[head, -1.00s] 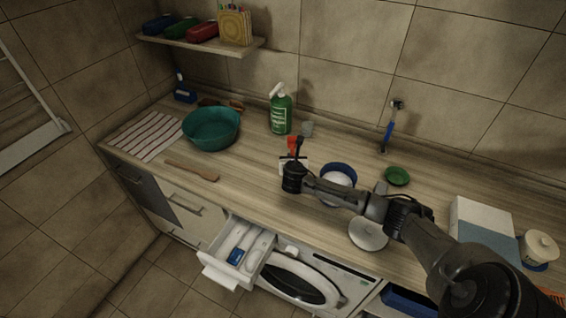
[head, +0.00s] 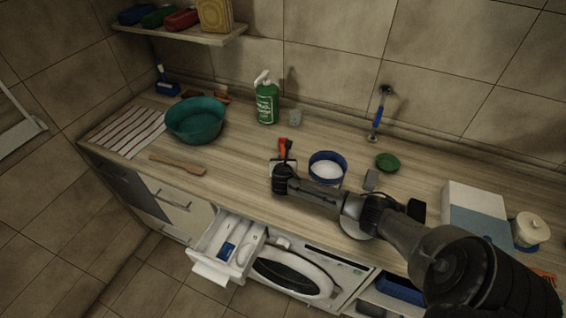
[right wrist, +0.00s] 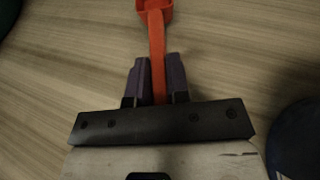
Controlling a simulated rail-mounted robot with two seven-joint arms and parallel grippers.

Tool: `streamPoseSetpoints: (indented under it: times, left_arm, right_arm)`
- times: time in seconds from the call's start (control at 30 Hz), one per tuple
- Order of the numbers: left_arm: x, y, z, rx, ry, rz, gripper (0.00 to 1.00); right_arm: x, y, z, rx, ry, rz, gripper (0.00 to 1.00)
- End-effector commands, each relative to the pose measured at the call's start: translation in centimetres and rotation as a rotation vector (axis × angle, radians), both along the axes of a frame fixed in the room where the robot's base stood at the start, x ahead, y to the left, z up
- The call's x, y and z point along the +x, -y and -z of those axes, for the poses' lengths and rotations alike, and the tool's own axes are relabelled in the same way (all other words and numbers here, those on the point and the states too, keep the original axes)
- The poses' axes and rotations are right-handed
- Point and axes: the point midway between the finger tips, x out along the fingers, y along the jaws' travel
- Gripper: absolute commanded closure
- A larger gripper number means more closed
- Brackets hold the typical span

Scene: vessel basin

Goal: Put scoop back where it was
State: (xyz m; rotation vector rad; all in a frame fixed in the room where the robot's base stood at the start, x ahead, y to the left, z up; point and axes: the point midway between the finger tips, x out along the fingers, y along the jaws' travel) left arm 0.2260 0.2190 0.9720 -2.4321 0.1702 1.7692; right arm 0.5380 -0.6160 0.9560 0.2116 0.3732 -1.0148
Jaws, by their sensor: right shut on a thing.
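The red-orange scoop (right wrist: 157,50) has its handle between the two fingers of my right gripper (right wrist: 155,82) in the right wrist view, with its bowl beyond the fingertips. In the head view the scoop (head: 283,146) shows as a small red patch past my right gripper (head: 286,160), over the middle of the counter. A blue round tub with white powder (head: 326,169) stands just right of this gripper. The tub's dark blue side (right wrist: 298,138) is at the right edge of the wrist view. My left gripper is out of view.
A teal basin (head: 195,120) and wooden spatula (head: 178,165) are left. A green dish (head: 387,162), grey block (head: 371,180) and white-blue box (head: 474,215) are right. A drawer (head: 207,248) hangs open below.

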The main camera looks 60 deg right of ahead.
Motion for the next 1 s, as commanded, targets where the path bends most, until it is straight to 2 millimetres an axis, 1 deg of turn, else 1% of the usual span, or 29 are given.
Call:
streamPoseSetpoints:
  times: [0.1, 0.37, 0.5, 0.53, 0.77, 0.8, 1.0]
  left_arm:
    - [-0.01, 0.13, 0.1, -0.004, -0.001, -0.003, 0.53]
    - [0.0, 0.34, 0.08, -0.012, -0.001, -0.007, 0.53]
    - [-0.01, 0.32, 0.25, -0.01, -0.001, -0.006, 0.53]
    - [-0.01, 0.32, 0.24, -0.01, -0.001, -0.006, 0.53]
    - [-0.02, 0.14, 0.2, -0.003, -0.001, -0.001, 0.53]
    - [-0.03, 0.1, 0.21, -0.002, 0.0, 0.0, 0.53]
    - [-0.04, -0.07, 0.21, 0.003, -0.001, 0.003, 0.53]
  right_arm:
    - [0.02, 0.03, 0.6, -0.002, -0.001, 0.001, 1.0]
    - [0.03, 0.01, 0.63, -0.001, 0.0, 0.0, 1.0]
    - [0.03, 0.01, 0.97, -0.001, 0.0, 0.0, 1.0]
    - [0.04, 0.01, 0.97, -0.001, 0.001, 0.0, 0.83]
    - [0.03, 0.0, 0.91, -0.001, 0.001, -0.001, 0.61]
    - [0.03, 0.0, 0.91, -0.001, 0.001, -0.001, 0.58]
    - [0.03, 0.0, 0.89, -0.001, 0.001, 0.0, 0.58]
